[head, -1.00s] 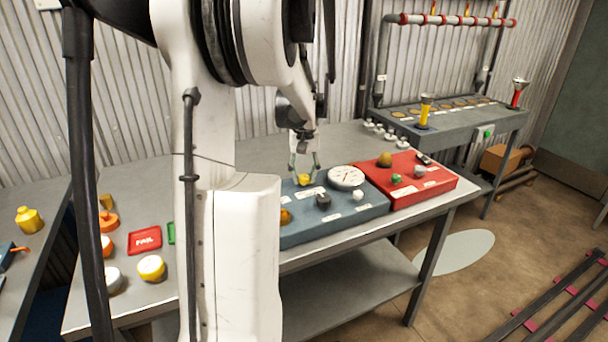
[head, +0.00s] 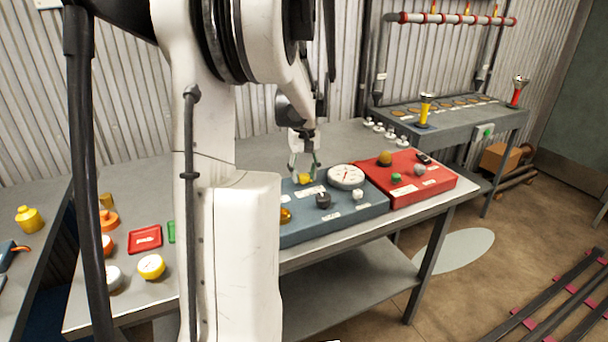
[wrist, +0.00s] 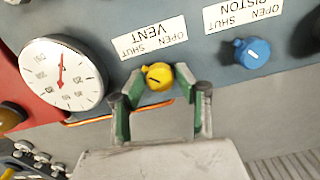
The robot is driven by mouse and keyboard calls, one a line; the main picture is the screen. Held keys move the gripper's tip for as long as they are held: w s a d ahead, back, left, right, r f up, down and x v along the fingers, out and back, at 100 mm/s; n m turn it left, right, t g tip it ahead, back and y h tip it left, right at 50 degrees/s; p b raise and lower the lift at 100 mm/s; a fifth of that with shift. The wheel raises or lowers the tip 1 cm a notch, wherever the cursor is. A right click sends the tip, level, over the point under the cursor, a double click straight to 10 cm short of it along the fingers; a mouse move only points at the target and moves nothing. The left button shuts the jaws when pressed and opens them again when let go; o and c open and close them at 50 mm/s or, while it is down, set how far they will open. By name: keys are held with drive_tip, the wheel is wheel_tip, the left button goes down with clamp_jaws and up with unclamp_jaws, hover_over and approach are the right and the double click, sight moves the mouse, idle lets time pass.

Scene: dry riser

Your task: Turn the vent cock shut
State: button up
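The vent cock is a small yellow knob (wrist: 158,76) on the blue-grey panel, below a white label reading VENT, OPEN and SHUT in the wrist view. It also shows in the head view (head: 305,179), partly covered by the fingers. In the head view my gripper (head: 304,176) points down at the knob.
A white dial gauge (wrist: 62,74) with a red needle sits beside the knob. A blue knob (wrist: 252,52) labelled PISTON is on the other side. A red panel (head: 420,187) with several small knobs adjoins the blue-grey one. The bench behind is mostly clear.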

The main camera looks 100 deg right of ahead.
sight(304, 175)
drive_tip(key=shift+o, duration=1.3)
wheel_tip(304, 175, up, 12)
